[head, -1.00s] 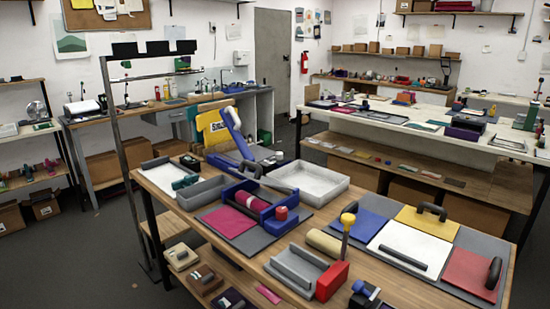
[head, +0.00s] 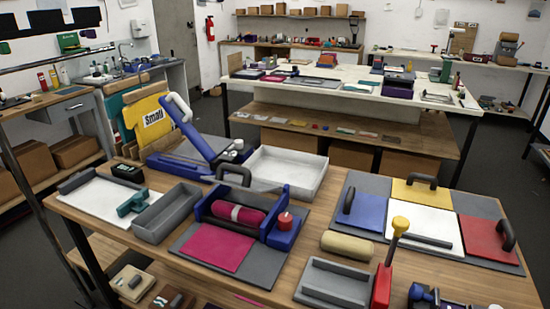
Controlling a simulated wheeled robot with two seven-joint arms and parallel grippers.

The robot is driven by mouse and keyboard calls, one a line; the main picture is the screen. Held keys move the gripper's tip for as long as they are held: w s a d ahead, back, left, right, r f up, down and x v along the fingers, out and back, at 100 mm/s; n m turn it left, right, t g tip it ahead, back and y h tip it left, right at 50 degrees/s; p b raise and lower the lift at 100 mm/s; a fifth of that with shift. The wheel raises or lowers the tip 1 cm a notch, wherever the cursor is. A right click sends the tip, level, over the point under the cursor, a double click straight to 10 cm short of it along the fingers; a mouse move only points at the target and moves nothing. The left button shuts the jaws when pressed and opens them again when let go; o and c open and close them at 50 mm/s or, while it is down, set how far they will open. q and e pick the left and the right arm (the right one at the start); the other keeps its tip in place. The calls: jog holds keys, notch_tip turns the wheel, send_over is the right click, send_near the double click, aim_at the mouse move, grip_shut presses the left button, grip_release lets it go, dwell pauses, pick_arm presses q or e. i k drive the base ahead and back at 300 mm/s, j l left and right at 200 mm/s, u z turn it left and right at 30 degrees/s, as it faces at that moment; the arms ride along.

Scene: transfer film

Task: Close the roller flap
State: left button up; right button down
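The blue roller unit (head: 203,203) stands on a grey board (head: 262,254) on the near wooden table. A magenta roll (head: 236,212) lies in it, and a magenta sheet (head: 218,248) lies flat in front. A dark curved handle (head: 232,172) stands up at the back of the unit, and a red knob (head: 285,220) sits at its right end. The roll shows uncovered from above. I cannot tell which part is the flap. Neither of my grippers is in view.
A grey tray (head: 165,216) stands close left of the unit and a white tray (head: 287,173) behind it. A blue lever press (head: 188,135) rises behind.

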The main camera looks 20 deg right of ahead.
aim_at(246, 183)
jog(key=i+j+z, duration=0.3)
jog(key=j+z, duration=0.25)
jog(key=i+j+z, duration=0.15)
jog(key=j+z, duration=0.15)
jog(key=i+j+z, duration=0.1)
jog(key=j+z, duration=0.15)
jog(key=j, duration=0.25)
jog(key=j+z, duration=0.3)
jog(key=i+j, duration=0.05)
jog(key=j, duration=0.05)
